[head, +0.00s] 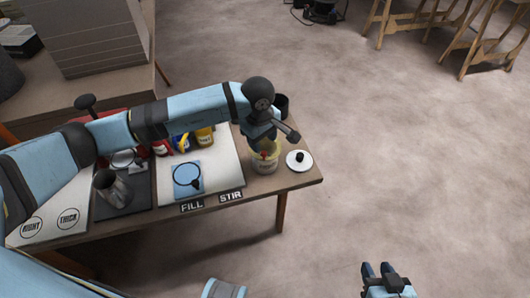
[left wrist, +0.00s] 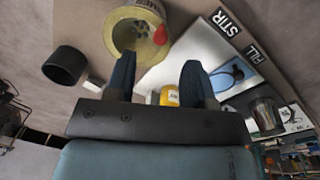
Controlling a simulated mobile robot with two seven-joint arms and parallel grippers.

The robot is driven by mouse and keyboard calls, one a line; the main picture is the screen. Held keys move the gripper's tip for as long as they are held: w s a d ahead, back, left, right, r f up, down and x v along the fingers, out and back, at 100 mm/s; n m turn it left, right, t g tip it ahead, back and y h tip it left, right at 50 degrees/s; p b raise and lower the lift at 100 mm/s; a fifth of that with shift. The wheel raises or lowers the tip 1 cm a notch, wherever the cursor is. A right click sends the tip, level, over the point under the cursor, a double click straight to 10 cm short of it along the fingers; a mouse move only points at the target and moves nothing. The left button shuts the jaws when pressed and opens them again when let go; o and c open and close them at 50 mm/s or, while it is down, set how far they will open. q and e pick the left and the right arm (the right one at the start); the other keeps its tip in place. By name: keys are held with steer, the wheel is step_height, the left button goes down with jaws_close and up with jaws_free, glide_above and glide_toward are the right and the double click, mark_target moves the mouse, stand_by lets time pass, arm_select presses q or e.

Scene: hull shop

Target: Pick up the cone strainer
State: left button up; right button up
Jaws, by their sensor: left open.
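A dark ring with a short black handle (head: 187,175), which looks like the cone strainer, lies on a blue square pad on the table. It also shows in the left wrist view (left wrist: 236,73); its cone cannot be made out. My left gripper (head: 264,138) is open and empty, right of the strainer and over a pale pot with a yellowish inside (head: 264,165). Its two fingers (left wrist: 158,80) stand wide apart in the left wrist view. A small red thing (left wrist: 160,35) shows at the pot's rim. My right gripper (head: 377,268) is away from the table over the floor, its fingers apart.
A white lid with a black knob (head: 299,160) lies right of the pot. A black cup (head: 281,103) stands behind. The floor right of the table is clear.

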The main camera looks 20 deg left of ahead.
mark_target(264, 152)
arm_select(q)
step_height(264, 152, down, 7)
steer(key=shift+w+d+r+b, duration=0.1)
steer(key=shift+w+d+b, duration=0.05)
steer(key=shift+b, duration=0.2)
jaws_close()
